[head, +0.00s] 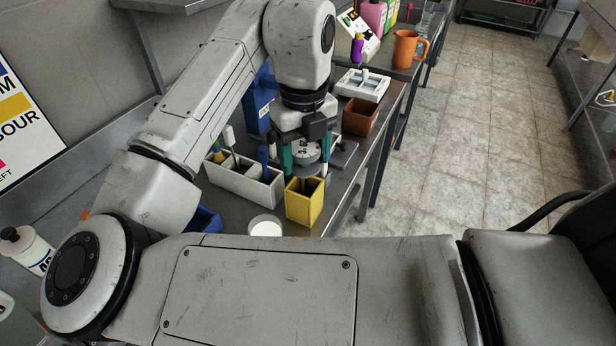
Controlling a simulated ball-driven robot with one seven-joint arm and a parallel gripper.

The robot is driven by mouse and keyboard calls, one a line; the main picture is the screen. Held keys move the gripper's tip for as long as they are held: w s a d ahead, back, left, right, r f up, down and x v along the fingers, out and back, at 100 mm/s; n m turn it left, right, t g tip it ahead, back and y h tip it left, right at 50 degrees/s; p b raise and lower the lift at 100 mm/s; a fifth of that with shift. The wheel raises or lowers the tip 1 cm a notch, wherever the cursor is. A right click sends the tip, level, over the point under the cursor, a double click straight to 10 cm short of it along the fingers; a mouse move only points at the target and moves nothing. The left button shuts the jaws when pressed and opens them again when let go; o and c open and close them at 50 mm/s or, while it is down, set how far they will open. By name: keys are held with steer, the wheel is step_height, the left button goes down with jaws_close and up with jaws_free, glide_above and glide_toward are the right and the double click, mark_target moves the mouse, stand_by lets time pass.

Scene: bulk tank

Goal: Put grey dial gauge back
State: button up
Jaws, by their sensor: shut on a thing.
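My gripper (305,160) points down over the bench with its green-tipped fingers apart around a round grey dial gauge (306,150). It is shut on the gauge, whose face turns toward the camera. The gauge is just behind and above a yellow open box (305,213). A grey flat stand or plate (345,152) shows behind and to the right of the gripper, partly hidden by it. I cannot tell whether the gauge touches anything below.
A white divided holder (243,182) with upright tools stands left of the yellow box. A white round dish (265,226) is in front. A brown box (360,117), a white tray (362,84) and an orange jug (405,49) stand farther back. The floor to the right is clear.

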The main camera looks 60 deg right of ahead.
mark_target(304, 174)
steer(key=shift+f, duration=2.4)
steer(key=shift+f, duration=0.2)
steer(key=o, duration=1.2)
steer(key=shift+c, duration=0.2)
steer(key=shift+r, duration=0.1)
step_height(304, 174, up, 12)
steer(key=shift+r, duration=0.15)
